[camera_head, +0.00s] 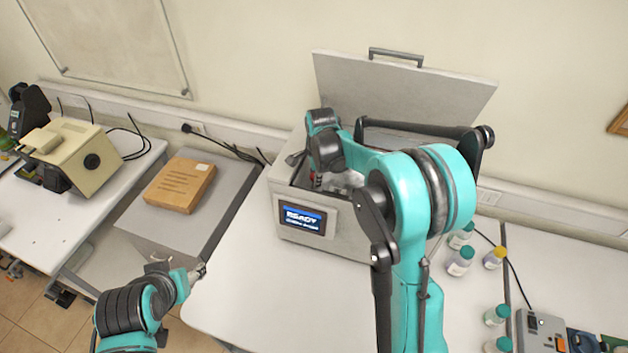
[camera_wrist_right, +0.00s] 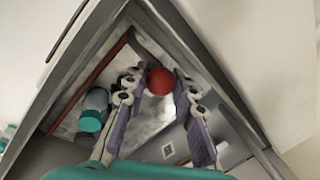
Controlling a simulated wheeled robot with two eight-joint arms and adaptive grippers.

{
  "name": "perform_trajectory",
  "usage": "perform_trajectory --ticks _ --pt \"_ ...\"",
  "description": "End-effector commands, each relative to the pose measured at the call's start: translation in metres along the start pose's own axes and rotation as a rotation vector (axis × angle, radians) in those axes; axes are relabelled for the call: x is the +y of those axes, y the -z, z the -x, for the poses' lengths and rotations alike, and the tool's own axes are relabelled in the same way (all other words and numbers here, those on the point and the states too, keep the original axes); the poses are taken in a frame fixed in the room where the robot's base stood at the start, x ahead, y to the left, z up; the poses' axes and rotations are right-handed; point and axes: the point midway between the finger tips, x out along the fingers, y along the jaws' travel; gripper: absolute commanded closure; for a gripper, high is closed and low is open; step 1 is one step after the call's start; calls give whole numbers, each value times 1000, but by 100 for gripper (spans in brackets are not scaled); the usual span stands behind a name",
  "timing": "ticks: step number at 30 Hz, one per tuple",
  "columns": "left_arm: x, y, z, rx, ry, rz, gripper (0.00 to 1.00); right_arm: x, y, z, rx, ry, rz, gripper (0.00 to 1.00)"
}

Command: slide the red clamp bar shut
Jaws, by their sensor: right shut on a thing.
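A grey-white test machine (camera_head: 305,242) with a blue "READY" screen stands on the table, its lid (camera_head: 400,85) raised. My right arm reaches over it, and my right gripper (camera_head: 318,182) is down inside the opening. In the right wrist view, a round red knob (camera_wrist_right: 160,82) sits between the two fingers of my right gripper, which is shut on it. A thin red bar (camera_wrist_right: 98,72) runs along the left inner side; I cannot tell how it joins the knob. My left gripper (camera_head: 199,271) is away from the machine at the lower left, and its jaws are too small to read.
A teal-capped bottle (camera_wrist_right: 92,108) shows in the right wrist view. Bottles (camera_head: 460,260) stand right of the machine. A brown box (camera_head: 180,186) lies on a grey cabinet to the left. The tabletop (camera_head: 270,310) before the machine is clear. The machine's walls closely surround my right gripper.

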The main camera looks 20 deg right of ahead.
Motion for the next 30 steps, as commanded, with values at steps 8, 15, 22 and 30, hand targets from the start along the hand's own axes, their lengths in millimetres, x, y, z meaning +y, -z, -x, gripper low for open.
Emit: perform_trajectory --ticks 8,15,22,30 --pt "0 -2 -3 0 0 0 46 -11 8 -1 3 5 -1 100" --pt "0 -2 -3 0 0 0 46 -11 8 -1 3 4 -1 54" --pt "0 -2 -3 0 0 0 46 -10 7 0 2 3 -1 54" --pt "0 -2 -3 0 0 0 46 -10 8 41 1 2 -1 54"
